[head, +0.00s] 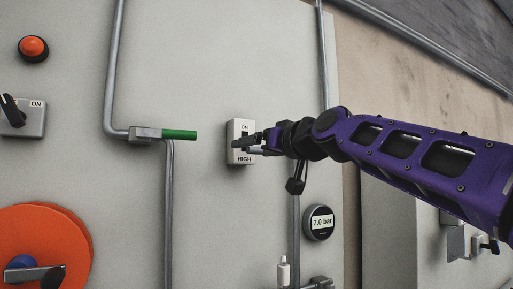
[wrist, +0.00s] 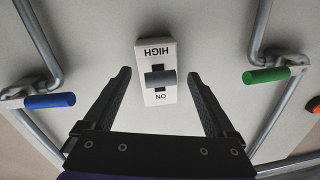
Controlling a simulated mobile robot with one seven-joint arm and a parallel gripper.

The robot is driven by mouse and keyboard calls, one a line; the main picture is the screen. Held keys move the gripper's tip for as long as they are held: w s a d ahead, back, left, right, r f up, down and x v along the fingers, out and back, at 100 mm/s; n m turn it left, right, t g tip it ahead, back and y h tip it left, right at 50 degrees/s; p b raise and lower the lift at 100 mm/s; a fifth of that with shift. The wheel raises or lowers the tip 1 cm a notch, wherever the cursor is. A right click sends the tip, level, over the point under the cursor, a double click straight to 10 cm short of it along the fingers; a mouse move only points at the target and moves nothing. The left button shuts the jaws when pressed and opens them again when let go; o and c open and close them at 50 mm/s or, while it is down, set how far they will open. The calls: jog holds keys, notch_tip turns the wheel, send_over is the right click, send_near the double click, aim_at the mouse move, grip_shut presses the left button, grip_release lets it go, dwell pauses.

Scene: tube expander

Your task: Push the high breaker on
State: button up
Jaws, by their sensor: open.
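The high breaker (head: 239,128) is a white plate on the grey panel, marked ON at the top and HIGH at the bottom in the head view. In the wrist view the breaker (wrist: 155,52) appears upside down, with its dark grey lever (wrist: 161,78) across the slot. I cannot tell for sure which way the lever is set. My gripper (head: 254,142) is in front of the plate and partly hides it in the head view. In the wrist view my gripper (wrist: 158,76) is open, its fingers on either side of the breaker, with nothing between them held.
A green-handled valve (head: 180,134) is left of the breaker; a blue-handled one (wrist: 50,100) shows in the wrist view. A gauge (head: 320,222) reading 7.0 bar sits below right. Metal pipes (head: 169,215) run along the panel. An orange wheel (head: 45,225) is at lower left.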

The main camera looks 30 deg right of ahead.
grip_shut()
dwell(0.4)
